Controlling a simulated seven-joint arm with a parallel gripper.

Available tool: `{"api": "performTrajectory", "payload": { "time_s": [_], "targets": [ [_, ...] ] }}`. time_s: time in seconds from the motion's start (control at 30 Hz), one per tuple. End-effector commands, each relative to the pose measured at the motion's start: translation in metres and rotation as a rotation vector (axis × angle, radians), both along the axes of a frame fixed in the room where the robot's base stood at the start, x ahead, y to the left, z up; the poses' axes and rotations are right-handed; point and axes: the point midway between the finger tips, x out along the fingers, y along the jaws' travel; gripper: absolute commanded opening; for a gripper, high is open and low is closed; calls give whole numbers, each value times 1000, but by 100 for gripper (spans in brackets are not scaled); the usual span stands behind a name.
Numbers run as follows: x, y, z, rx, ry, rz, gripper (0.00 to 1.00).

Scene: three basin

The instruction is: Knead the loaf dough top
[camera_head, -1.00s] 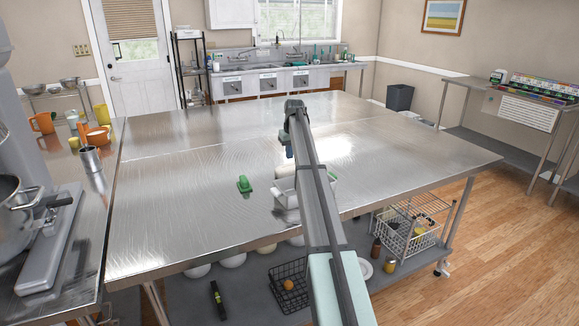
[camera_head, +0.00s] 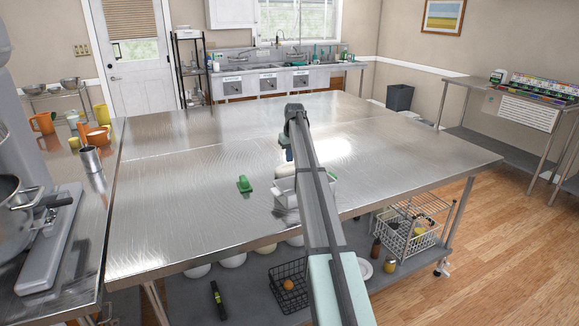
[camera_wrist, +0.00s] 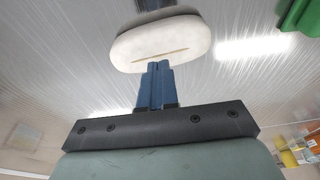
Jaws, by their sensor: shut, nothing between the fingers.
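The loaf dough (camera_wrist: 160,42) is a pale cream oval with a tan score line across its top. It lies on the steel table in the wrist view, and only a pale sliver of it (camera_head: 282,141) shows beside my arm in the head view. My gripper (camera_wrist: 155,68) has its blue fingers together, empty, with the tips at the dough's near edge. I cannot tell whether they touch it. In the head view my gripper (camera_head: 288,153) is partly hidden by my arm.
The steel table (camera_head: 190,190) is mostly bare. A green object (camera_head: 244,184) lies left of my arm. A white container (camera_head: 285,190) stands at the near edge, partly behind my arm. Cups and an orange pitcher (camera_head: 42,122) stand on the left counter.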

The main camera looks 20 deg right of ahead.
Motion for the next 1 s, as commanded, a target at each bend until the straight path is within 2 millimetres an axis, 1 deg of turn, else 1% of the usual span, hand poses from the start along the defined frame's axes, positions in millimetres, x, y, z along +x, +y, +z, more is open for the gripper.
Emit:
{"api": "performTrajectory", "payload": {
  "time_s": [0.63, 1.0],
  "targets": [
    [0, 0, -19, 0, 1, 0, 0],
    [0, 0, -19, 0, 0, 0, 0]
  ]
}}
